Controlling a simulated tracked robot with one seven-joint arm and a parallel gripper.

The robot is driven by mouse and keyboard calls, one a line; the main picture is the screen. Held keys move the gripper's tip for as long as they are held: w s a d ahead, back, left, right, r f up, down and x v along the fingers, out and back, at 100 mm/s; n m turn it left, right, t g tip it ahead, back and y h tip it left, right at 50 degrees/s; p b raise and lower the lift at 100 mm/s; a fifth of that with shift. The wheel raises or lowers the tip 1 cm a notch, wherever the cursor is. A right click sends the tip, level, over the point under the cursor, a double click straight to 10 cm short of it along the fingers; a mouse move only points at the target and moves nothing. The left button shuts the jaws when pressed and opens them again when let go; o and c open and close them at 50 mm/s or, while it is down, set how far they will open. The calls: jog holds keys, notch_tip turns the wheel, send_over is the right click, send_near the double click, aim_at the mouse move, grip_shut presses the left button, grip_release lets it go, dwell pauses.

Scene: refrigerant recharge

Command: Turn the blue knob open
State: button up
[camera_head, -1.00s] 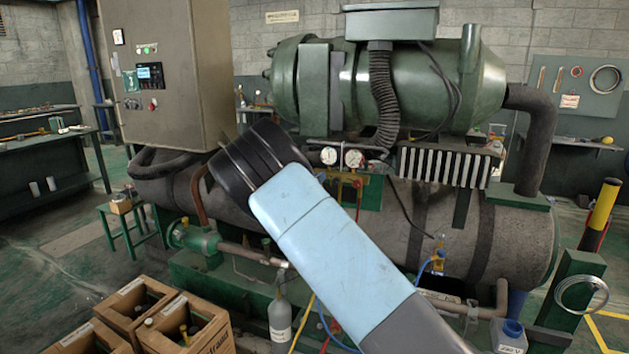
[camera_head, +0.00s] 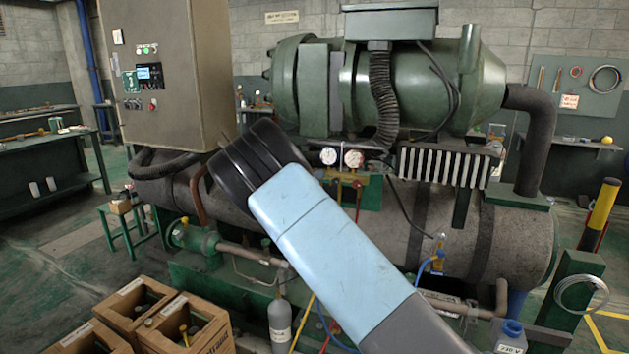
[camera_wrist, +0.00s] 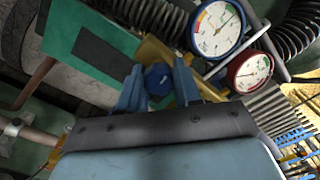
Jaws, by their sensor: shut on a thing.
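The blue knob (camera_wrist: 158,80) shows in the wrist view between the two blue fingers of my gripper (camera_wrist: 158,84). The fingers are shut on it, one on each side. The knob sits on a yellow brass manifold (camera_wrist: 155,52) just left of two gauges, one blue-rimmed (camera_wrist: 217,28) and one red-rimmed (camera_wrist: 249,70). In the head view my arm's light blue link covers the knob and the gripper. The gauges also show there, one on the left (camera_head: 328,156) and one on the right (camera_head: 353,158).
A ribbed black hose (camera_wrist: 150,14) runs close above the manifold in the wrist view. The green compressor (camera_head: 425,80) stands above the large grey tank (camera_head: 400,225). A grey cabinet (camera_head: 175,70) is at left. Wooden crates (camera_head: 185,325) with bottles stand on the floor.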

jog(key=shift+a, duration=0.3)
jog(key=o, duration=1)
jog(key=shift+d, duration=0.15)
jog(key=shift+o, duration=0.2)
jog(key=v, duration=1.3)
jog(key=shift+s, duration=0.35)
